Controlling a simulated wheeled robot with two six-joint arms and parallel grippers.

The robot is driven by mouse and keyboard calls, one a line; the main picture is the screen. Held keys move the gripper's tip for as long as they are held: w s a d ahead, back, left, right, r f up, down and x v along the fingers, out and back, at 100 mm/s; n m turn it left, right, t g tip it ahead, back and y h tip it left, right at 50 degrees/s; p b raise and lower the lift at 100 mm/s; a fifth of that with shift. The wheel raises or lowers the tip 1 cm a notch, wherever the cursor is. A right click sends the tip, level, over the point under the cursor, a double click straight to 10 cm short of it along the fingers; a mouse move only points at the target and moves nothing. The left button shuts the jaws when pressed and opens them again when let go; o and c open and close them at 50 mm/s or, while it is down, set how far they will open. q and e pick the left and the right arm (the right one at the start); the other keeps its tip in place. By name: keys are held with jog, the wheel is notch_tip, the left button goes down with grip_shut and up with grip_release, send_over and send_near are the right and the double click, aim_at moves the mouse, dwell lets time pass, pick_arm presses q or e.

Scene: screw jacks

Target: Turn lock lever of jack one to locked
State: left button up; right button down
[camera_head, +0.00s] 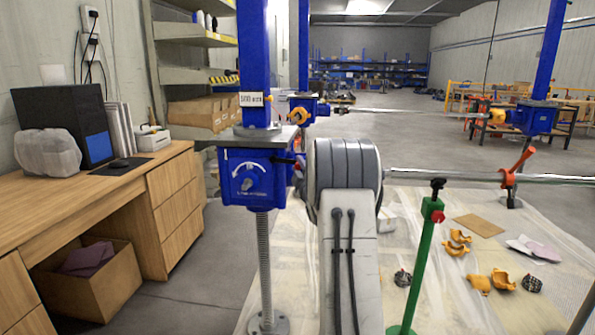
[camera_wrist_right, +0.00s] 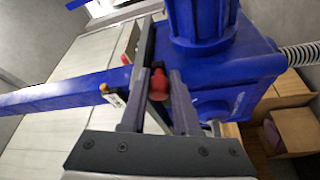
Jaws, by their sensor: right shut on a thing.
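The nearest blue screw jack (camera_head: 240,178) stands left of centre in the head view, with a white dial and a grey pointer on its front; I take it as jack one. Its blue housing also fills the upper right of the right wrist view (camera_wrist_right: 235,80). A red knob (camera_wrist_right: 158,84), apparently the lock lever's end, sits between the fingers of my right gripper (camera_wrist_right: 157,98), which is shut on it beside the housing. In the head view my own arm largely hides this grip. The lever's shaft and its exact angle are unclear. My left gripper is not in view.
A green stand (camera_head: 425,250) with a black knob rises right of my arm. A wooden desk (camera_head: 110,190) and a cardboard box (camera_head: 92,285) are at left. Other jacks stand behind and at right (camera_head: 533,117). Yellow parts (camera_head: 480,283) lie on the floor sheet.

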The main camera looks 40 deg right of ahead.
jog(key=shift+s+d+r+n, duration=0.15)
jog(key=shift+r+n, duration=0.15)
jog(key=shift+r, duration=0.5)
jog(key=c, duration=0.7)
grip_release()
jog(key=shift+f, duration=0.1)
jog(key=shift+f, duration=0.15)
jog(key=shift+s+a, duration=0.1)
jog(key=shift+a, duration=0.15)
jog(key=v, duration=1)
jog(key=shift+r, duration=0.25)
